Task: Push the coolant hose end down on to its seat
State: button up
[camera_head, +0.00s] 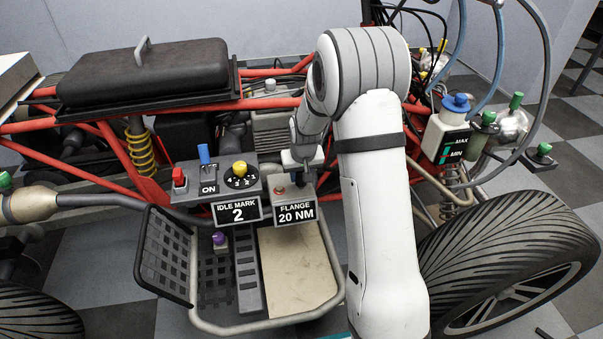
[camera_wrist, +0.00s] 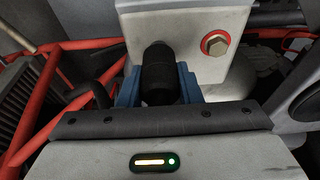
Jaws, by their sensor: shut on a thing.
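The coolant hose end, a black ribbed cylinder (camera_wrist: 158,75), stands between the blue jaw pads of my gripper (camera_wrist: 158,88) in the wrist view. The jaws are shut on it. It meets a pale grey block (camera_wrist: 190,20) at its far end. The seat itself is hidden, so I cannot tell how far down the hose end sits. In the head view my gripper (camera_head: 302,160) is above the grey block with the "FLANGE 20 NM" label (camera_head: 296,214). My arm hides part of that area, and the hose end is not clear there.
A bolt with a red ring (camera_wrist: 215,43) is beside the hose end. Left of my gripper are an "IDLE MARK 2" panel (camera_head: 237,212), a yellow knob (camera_head: 240,169) and a blue switch (camera_head: 203,153). Red frame tubes (camera_wrist: 45,120) run close by at left. A coolant bottle (camera_head: 447,132) stands at right.

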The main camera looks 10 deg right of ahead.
jog(key=shift+f+b, duration=0.45)
jog(key=shift+f, duration=0.35)
jog(key=o, duration=1.1)
jog(key=p+v, duration=0.3)
jog(key=v, duration=0.5)
jog(key=shift+f, duration=0.1)
jog(key=shift+p, duration=0.3)
jog(key=s+r+p, duration=1)
jog(key=r, duration=0.5)
jog(key=s+r+p, duration=1)
jog(key=r+p, duration=0.1)
jog(key=r, duration=0.5)
jog(key=s+r+p, duration=1)
jog(key=r+p, duration=0.1)
jog(key=r, duration=0.5)
jog(key=shift+d+r, duration=0.1)
jog(key=shift+d, duration=0.05)
